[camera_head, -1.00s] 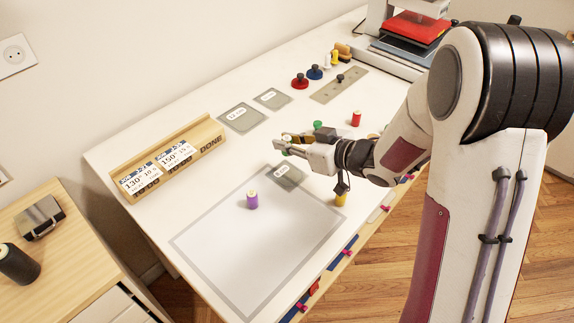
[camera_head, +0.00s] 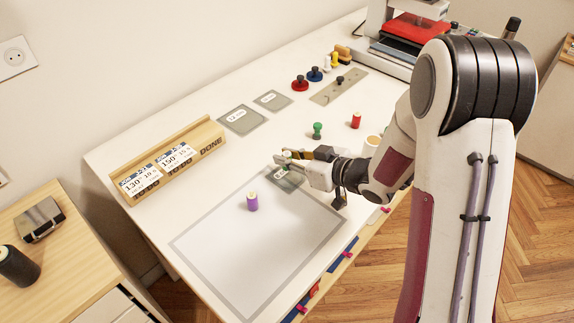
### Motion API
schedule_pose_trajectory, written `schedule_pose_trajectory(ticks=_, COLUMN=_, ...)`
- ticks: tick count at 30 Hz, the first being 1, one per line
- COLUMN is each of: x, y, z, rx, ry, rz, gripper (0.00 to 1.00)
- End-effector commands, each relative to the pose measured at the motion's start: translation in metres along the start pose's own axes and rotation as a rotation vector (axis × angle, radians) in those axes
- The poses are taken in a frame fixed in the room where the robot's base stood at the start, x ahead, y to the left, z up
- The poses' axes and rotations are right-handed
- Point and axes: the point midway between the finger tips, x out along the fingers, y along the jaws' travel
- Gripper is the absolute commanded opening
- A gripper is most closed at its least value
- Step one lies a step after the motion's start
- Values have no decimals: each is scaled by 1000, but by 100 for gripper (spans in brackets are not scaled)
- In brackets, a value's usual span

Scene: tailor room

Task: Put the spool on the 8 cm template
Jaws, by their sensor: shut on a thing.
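The 8 cm template (camera_head: 298,184) is a small grey translucent square at the upper corner of the large framed sheet. My gripper (camera_head: 284,160) is over its far edge, shut on a small spool (camera_head: 287,155). Only the spool's pale top and a bit of greenish side show between the fingers. The fingers hide part of the template and its label. I cannot tell whether the spool touches the template. Other spools stand apart: a purple one (camera_head: 252,202) on the framed sheet and a red one (camera_head: 356,120) to the right.
Two more grey templates (camera_head: 243,120) lie toward the back. A wooden card rack (camera_head: 208,142) is at left. The framed sheet (camera_head: 255,260) is mostly clear.

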Motion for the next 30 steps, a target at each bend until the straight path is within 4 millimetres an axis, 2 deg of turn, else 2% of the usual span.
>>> schedule_pose_trajectory(ticks=9, x=11, y=0, z=26, rx=2, ry=-1, rz=-1, gripper=5)
schedule_pose_trajectory(ticks=26, x=13, y=0, z=32, rx=0, ry=0, rz=-1, gripper=5)
schedule_pose_trajectory(ticks=27, x=13, y=0, z=32, rx=0, ry=0, rz=-1, gripper=21)
schedule_pose_trajectory(ticks=28, x=13, y=0, z=32, rx=0, ry=0, rz=-1, gripper=28)
schedule_pose_trajectory(ticks=30, x=13, y=0, z=32, rx=0, ry=0, rz=-1, gripper=32)
